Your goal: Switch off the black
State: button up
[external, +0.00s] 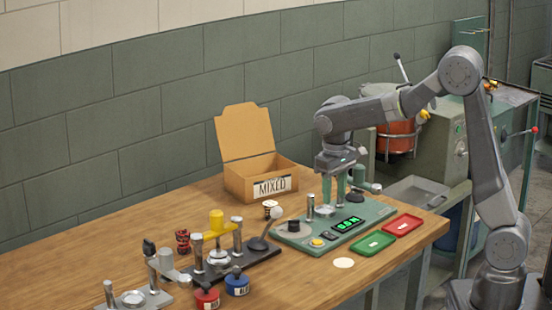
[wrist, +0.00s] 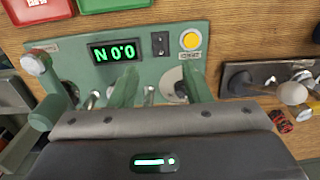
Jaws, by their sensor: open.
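A green tester (external: 290,238) stands on the workbench with a lit green display (external: 348,224). In the wrist view the display (wrist: 117,51) reads 0.0 N upside down. Beside it is a small black rocker switch (wrist: 160,43), which also shows in the external view (external: 329,236). I cannot tell which side of the switch is pressed. A yellow button (wrist: 191,39) sits on its other side. My gripper (external: 334,197) is above the rear of the tester, fingers pointing down. In the wrist view my gripper (wrist: 160,88) is open and empty, its fingers apart from the switch.
A green tray (external: 373,243) and a red tray (external: 403,225) lie right of the tester. A cardboard box marked MIXED (external: 262,183) stands behind. A black-based fixture (external: 245,265) with posts is at the left. Metal posts (external: 311,208) rise from the tester near my fingers.

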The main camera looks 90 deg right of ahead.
aim_at(332, 236)
notch_tip(332, 236, down, 11)
jog(key=shift+f, duration=0.1)
dwell(0.3)
grip_shut()
jog(key=p, duration=0.2)
jog(key=shift+w+d+r+g+y+p, duration=0.1)
jog(key=shift+d+r+g+y+p, duration=0.05)
jog(key=shift+r+g+y+p, duration=0.2)
jog(key=shift+w+d+g+y+p, duration=0.15)
jog(key=shift+g+y+p, duration=0.2)
jog(key=shift+p, duration=0.45)
jog(key=shift+w+f+g+y+p, duration=0.1)
jog(key=shift+f+g+y+p, duration=0.05)
jog(key=shift+g+y+p, duration=0.25)
